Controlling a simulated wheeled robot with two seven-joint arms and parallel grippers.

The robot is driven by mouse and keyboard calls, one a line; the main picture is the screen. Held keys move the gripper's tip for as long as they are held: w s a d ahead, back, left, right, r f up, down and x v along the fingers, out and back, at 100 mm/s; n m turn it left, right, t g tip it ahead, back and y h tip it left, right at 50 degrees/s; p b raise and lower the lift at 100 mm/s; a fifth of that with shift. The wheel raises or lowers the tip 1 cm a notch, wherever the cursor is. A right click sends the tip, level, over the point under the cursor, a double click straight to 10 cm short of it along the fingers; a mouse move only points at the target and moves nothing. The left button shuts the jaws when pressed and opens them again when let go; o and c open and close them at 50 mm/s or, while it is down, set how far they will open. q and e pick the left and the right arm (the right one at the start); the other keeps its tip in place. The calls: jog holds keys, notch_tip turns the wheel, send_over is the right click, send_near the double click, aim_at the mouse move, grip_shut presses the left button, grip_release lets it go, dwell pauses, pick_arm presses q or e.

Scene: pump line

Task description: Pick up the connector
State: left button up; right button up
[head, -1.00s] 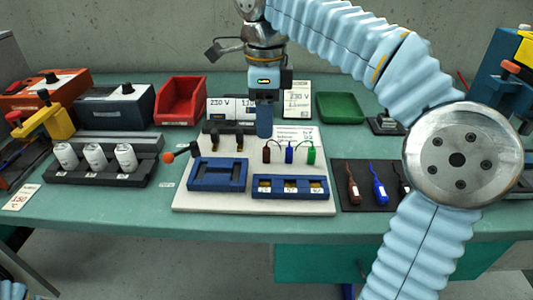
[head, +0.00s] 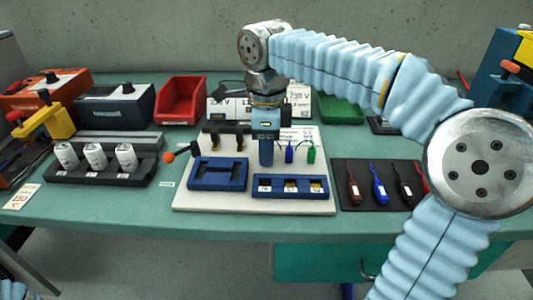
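On the white board (head: 184,200) stand a small blue plug (head: 289,153) and a small green plug (head: 311,154). A dark red plug that stood left of the blue one is hidden behind my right gripper (head: 266,160). Two black connectors (head: 215,140) stand further left at the back of the board. My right gripper points straight down, its fingertips low over the board just left of the blue plug. I see its fingers as one block, so the opening and any hold are hidden. My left gripper is outside the picture.
A blue frame (head: 219,187) and a blue slotted holder (head: 290,194) lie at the board's front. A black mat (head: 345,198) with screwdriver-like tools is to the right. Red (head: 181,120) and green bins (head: 340,125) stand behind.

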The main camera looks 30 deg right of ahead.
grip_shut()
jog(key=shift+r, duration=0.1)
